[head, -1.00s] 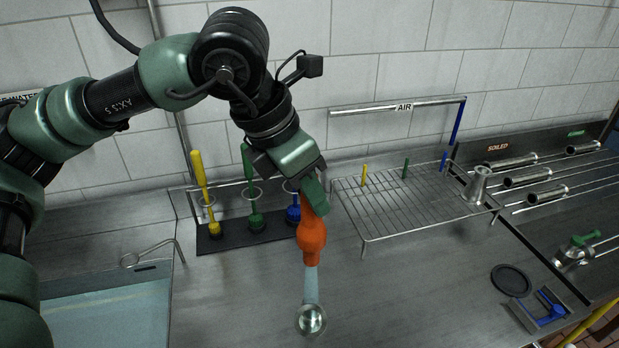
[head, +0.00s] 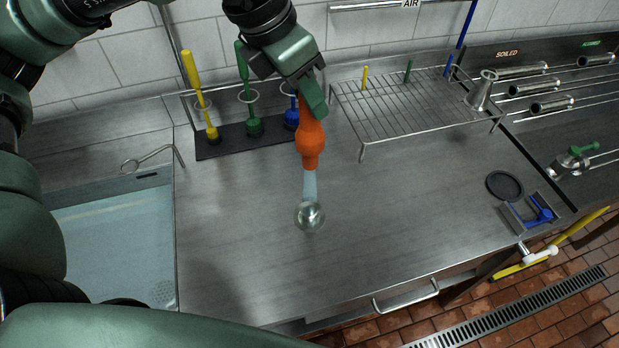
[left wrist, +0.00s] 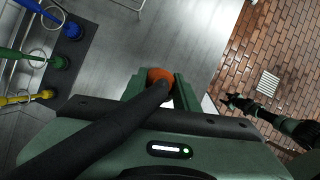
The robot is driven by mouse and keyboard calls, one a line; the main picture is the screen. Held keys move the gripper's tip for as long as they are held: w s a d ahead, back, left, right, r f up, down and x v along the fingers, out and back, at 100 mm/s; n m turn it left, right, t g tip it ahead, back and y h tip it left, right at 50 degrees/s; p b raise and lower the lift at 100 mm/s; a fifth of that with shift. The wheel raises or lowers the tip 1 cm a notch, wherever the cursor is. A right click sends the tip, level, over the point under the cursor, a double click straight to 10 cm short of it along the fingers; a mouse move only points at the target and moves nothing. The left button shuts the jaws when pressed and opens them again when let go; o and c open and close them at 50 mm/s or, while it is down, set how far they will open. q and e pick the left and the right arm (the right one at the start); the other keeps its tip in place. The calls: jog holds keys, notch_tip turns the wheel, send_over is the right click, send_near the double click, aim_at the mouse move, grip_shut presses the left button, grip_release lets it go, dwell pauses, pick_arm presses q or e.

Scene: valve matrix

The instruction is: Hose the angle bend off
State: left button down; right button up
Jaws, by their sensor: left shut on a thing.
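My left gripper (head: 313,98) is shut on an orange spray nozzle (head: 311,142), which points down over the steel counter. In the left wrist view the nozzle's orange end (left wrist: 160,74) sits between the green jaws. A pale blue jet (head: 310,186) runs from the nozzle to a round, shiny, glassy shape (head: 309,216). I cannot tell whether this is splash or a metal part, and I cannot make out the angle bend for certain. A dark gripper, seemingly my right one (left wrist: 236,102), shows small at the right of the left wrist view; its jaws are unclear.
Yellow, green and blue brushes stand in a rack (head: 228,146) behind. A wire drying rack (head: 410,115) carries a flared metal fitting (head: 481,91). A water-filled sink (head: 115,240) is at left. Pipes and a green-handled valve (head: 572,160) lie at right.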

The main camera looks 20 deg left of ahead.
pick_arm(q)
jog(key=shift+r, duration=0.5)
jog(key=shift+r+p, duration=1.2)
jog(key=shift+r, duration=0.85)
jog(key=shift+f, duration=0.15)
